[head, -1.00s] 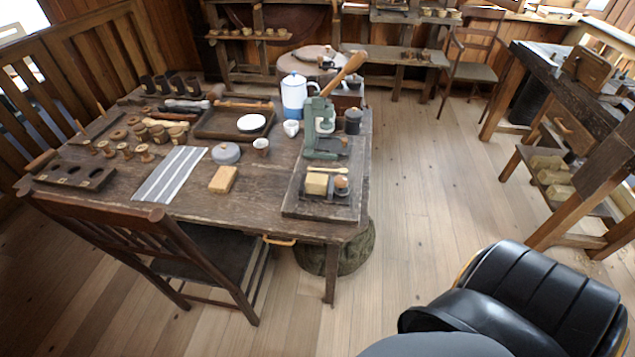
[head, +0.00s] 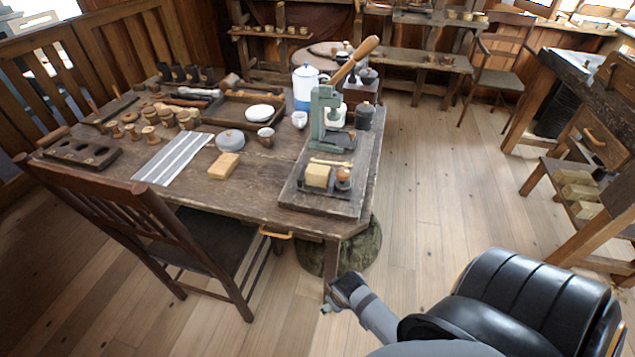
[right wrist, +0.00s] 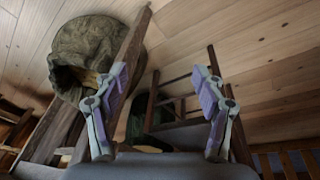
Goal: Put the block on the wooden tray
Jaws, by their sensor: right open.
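A light wooden block (head: 224,165) lies on the near part of the table in the head view, right of a grey-striped cloth. The wooden tray (head: 226,112), dark and shallow, lies farther back on the table and holds a white dish (head: 260,113). My right gripper (head: 332,301) is low in front of the table, near its front leg, well below and right of the block. In the right wrist view its two fingers (right wrist: 160,108) stand wide apart with nothing between them. My left gripper is not in view.
A board (head: 305,203) with a green press (head: 325,118) and another light block (head: 317,176) takes up the table's right end. A chair (head: 150,235) stands at the near left.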

